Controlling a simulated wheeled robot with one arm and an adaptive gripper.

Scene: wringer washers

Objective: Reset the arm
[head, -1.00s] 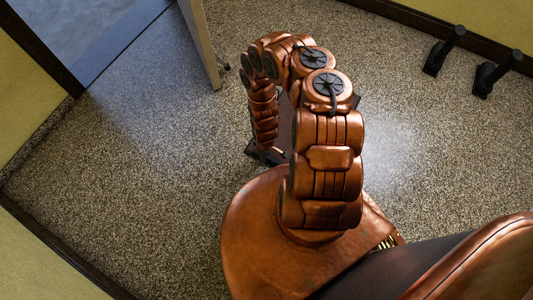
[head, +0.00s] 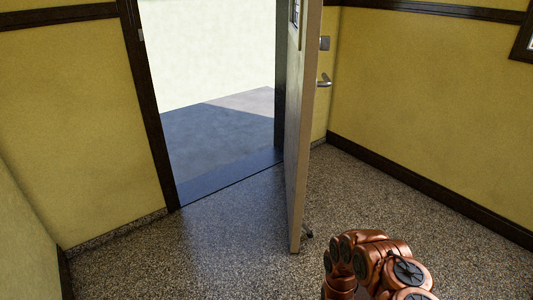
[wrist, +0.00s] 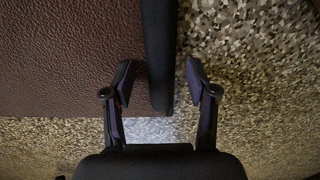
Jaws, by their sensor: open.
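My gripper (wrist: 158,85) shows in the wrist view with its two dark fingers spread apart. It is open and nothing is between the fingers but a view of the speckled floor and part of a dark edge beyond. In the head view my copper-coloured arm shows only at the bottom, right of the middle, with its upper bend in the picture. The gripper itself is out of the head view.
A door (head: 303,130) stands open into the room, just beyond my arm. The doorway leads to a grey paved area (head: 220,135). Yellow walls (head: 430,110) with dark trim stand on both sides. The speckled floor (head: 180,260) is clear left of the door.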

